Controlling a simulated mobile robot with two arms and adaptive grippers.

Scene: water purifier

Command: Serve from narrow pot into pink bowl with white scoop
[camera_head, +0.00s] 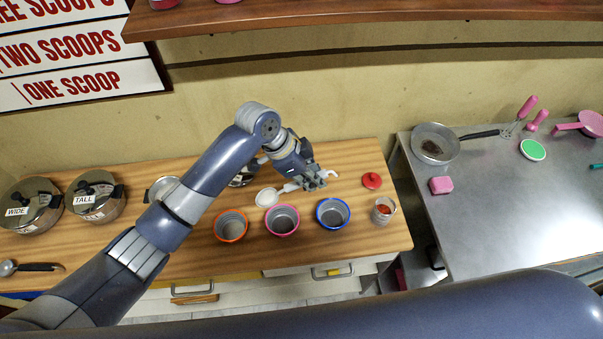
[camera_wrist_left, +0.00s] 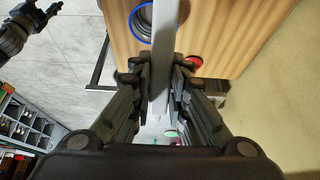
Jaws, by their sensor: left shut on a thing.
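My left gripper (camera_head: 318,180) is shut on the handle of the white scoop (camera_head: 267,197). The scoop head is to the left of the gripper, just behind the pink bowl (camera_head: 282,220) in the picture. The handle (camera_wrist_left: 165,50) also runs between the fingers in the left wrist view. The pink-rimmed bowl stands upright on the wooden counter and looks empty. A pot (camera_head: 243,177) is mostly hidden behind my left arm; I cannot read a label on it. My right gripper (camera_wrist_left: 38,14) shows at the top left of the left wrist view, apart from the counter, with its fingers spread.
An orange bowl (camera_head: 231,226) and a blue bowl (camera_head: 333,213) flank the pink bowl. A glass with red contents (camera_head: 383,210) and a red lid (camera_head: 372,181) are at right. Pots labelled WIDE (camera_head: 31,206) and TALL (camera_head: 96,196) stand at left. A metal table (camera_head: 500,200) adjoins.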

